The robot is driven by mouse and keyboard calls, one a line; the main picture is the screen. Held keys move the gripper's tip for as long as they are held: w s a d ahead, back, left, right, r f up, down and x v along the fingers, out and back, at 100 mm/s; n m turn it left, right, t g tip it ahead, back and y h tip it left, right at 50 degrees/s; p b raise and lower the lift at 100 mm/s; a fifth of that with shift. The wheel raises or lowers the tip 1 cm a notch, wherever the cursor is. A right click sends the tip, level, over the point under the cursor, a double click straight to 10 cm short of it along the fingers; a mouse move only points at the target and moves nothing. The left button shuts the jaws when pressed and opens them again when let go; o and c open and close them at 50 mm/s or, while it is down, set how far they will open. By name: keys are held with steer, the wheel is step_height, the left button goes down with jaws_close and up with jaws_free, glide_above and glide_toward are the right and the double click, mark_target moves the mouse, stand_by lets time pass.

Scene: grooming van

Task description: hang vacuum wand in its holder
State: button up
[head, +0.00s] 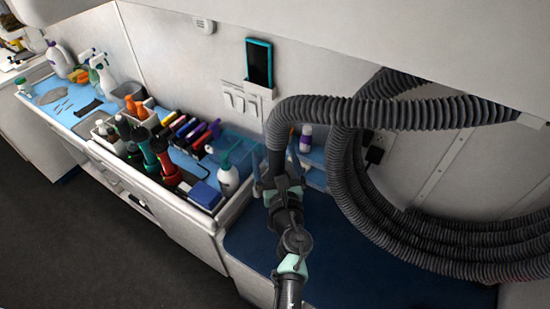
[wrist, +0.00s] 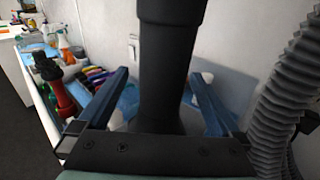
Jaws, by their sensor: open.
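The vacuum wand (wrist: 168,70) is a black tube in the wrist view. It stands upright between the two blue fingers of my gripper (wrist: 160,76), with gaps on both sides. The fingers are spread wide. In the head view my gripper (head: 277,172) is at the lower middle, at the end of the grey ribbed hose (head: 340,108). The wand is mostly hidden there behind my gripper and the hose. The hose also shows at the right of the wrist view (wrist: 275,100). I cannot make out the wand's holder for certain.
A white counter drawer with bottles and brushes (head: 163,155) is on the left. A blue mat (head: 65,92) lies farther back. Thick hose coils (head: 440,250) fill the right side. A teal-framed tablet (head: 259,63) is on the wall. Dark floor (head: 90,250) is clear at lower left.

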steer(key=shift+s, duration=0.15)
steer(key=s+p, duration=0.1)
steer(key=s, duration=0.8)
steer(key=shift+s+d+r+p, duration=0.15)
steer(key=shift+s+d+p, duration=0.2)
steer(key=shift+d, duration=0.05)
stand_by(0.8)
stand_by(0.5)
